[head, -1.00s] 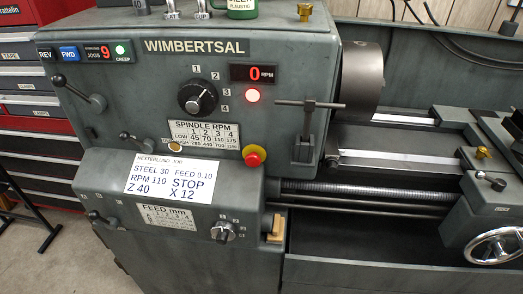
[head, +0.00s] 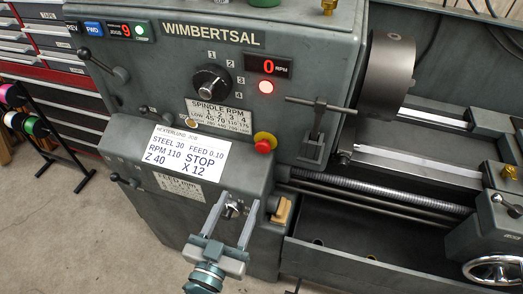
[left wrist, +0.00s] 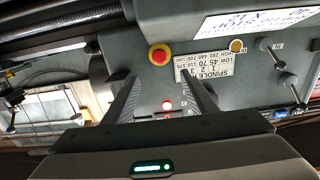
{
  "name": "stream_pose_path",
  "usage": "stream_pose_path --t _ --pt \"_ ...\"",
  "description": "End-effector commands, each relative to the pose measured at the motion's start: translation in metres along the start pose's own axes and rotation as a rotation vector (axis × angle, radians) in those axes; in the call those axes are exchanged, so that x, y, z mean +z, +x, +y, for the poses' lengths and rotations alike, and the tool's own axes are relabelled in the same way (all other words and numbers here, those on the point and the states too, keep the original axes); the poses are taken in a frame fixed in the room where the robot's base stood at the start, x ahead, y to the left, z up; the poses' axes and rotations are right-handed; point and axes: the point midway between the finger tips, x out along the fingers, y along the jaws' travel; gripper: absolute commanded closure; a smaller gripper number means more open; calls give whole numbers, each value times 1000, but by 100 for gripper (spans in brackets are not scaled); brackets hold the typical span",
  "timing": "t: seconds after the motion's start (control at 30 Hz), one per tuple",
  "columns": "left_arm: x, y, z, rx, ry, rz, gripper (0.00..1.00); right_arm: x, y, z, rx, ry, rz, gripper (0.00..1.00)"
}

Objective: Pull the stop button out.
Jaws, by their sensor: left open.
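The stop button (head: 264,142) is a red mushroom head on a yellow ring, on the front of the lathe headstock below the RPM display. It also shows in the left wrist view (left wrist: 158,56), beyond and between the finger lines. My left gripper (head: 232,215) is open and empty, below and a little left of the button, in front of the lower feed panel. In the left wrist view its two fingers (left wrist: 163,90) stand apart, and the button is not touched. My right gripper is not in view.
A white job card (head: 186,153) sits left of the button. The chuck key (head: 318,115) stands to its right, near the chuck (head: 390,66). The spindle knob (head: 211,83) and red-lit RPM display (head: 269,66) are above. A wooden block (head: 281,211) lies below.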

Motion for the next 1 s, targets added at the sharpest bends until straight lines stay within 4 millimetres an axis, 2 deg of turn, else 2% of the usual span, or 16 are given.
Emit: stream_pose_path --t 0.23,0.47,1.0 --pt "-1 7 0 0 0 0 48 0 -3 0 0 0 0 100" --pt "-2 31 0 0 2 1 48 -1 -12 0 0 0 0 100" --pt "-2 125 0 0 0 0 48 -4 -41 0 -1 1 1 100"
